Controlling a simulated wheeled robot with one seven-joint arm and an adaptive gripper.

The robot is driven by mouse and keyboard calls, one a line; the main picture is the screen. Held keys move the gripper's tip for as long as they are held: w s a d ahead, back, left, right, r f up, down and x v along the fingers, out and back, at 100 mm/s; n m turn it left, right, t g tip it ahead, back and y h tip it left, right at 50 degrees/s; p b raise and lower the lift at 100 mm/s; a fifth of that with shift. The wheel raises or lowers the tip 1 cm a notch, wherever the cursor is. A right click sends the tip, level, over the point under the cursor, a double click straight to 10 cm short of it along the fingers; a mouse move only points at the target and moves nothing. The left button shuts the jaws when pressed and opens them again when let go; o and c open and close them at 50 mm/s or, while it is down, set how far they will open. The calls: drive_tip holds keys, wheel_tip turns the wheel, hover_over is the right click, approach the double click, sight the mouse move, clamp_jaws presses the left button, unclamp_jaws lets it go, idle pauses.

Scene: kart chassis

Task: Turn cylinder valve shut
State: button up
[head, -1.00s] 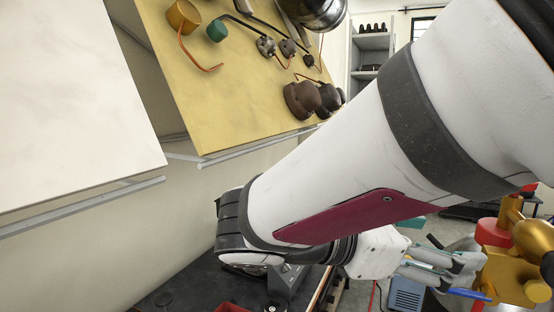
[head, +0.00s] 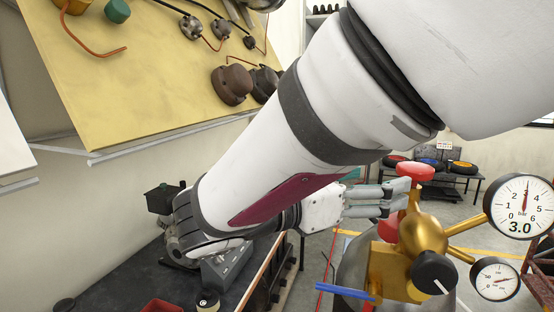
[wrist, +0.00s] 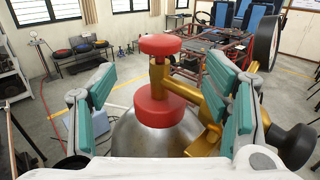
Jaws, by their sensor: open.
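The gas cylinder (wrist: 150,138) is a grey dome at the bottom of the wrist view. A gold valve body (wrist: 158,75) rises from it, with a red round knob (wrist: 160,45) on top and a thicker red piece (wrist: 160,106) lower down. In the head view the red knob (head: 415,171) stands beside the fingertips, above the gold regulator (head: 422,236). My gripper (head: 400,195) is open and holds nothing. In the wrist view its teal-padded fingers (wrist: 160,82) stand apart on either side of the valve. No contact with the knob is clear.
Two gauges, a large one (head: 522,206) reading 3.0 bar and a smaller one (head: 495,279), stick out to the right of the regulator. A black knob (head: 434,272) and a blue lever (head: 346,291) sit low on it. A dark workbench (head: 120,270) lies at lower left.

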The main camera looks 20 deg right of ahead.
sight(403, 175)
drive_tip(key=d, duration=0.3)
drive_tip(key=w+d+p, duration=0.1)
drive_tip(key=d, duration=0.3)
drive_tip(key=w+d, duration=0.1)
drive_tip(key=d, duration=0.2)
drive_tip(key=shift+d+p, duration=0.25)
drive_tip(key=shift+p, duration=0.1)
drive_tip(key=shift+c, duration=0.2)
drive_tip(key=c, duration=1.1)
